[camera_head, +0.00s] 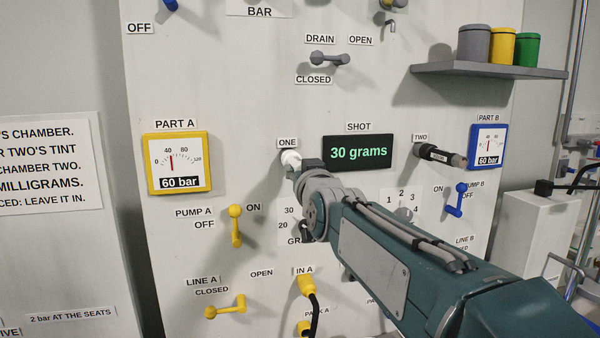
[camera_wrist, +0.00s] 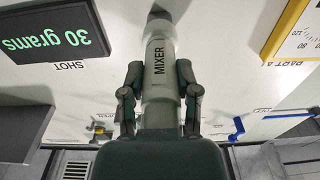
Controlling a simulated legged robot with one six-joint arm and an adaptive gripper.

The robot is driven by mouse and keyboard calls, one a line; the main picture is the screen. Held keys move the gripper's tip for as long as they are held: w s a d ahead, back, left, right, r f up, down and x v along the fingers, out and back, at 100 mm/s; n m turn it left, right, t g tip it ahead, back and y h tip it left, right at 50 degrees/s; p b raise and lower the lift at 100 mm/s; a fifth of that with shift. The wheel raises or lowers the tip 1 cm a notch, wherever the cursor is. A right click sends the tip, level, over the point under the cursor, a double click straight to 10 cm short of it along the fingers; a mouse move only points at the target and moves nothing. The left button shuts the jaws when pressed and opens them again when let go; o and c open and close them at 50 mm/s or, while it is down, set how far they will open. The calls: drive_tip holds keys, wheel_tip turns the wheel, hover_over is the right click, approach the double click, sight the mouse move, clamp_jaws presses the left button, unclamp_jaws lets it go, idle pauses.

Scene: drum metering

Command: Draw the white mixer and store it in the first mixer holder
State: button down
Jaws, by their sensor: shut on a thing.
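The white mixer (camera_head: 291,158) is at the wall panel just below the label ONE. In the wrist view the mixer (camera_wrist: 159,60) runs up the middle with the word MIXER on its side, and looks pale grey. My gripper (camera_head: 298,168) is shut on it, with one finger (camera_wrist: 158,95) on each side of the body. Whether the mixer's far end is still seated in the socket cannot be told. No mixer holder can be made out.
A dark mixer-like part (camera_head: 440,155) sticks out under TWO. The shot display (camera_head: 358,152) reads 30 grams, close to my gripper. Yellow levers (camera_head: 236,226) and a hose connector (camera_head: 306,286) stand out below. A shelf (camera_head: 490,71) holds grey, yellow and green cups at upper right.

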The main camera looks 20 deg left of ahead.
drive_tip(key=shift+c, duration=1.3)
unclamp_jaws()
drive_tip(key=v, duration=1.2)
drive_tip(key=shift+f, duration=0.1)
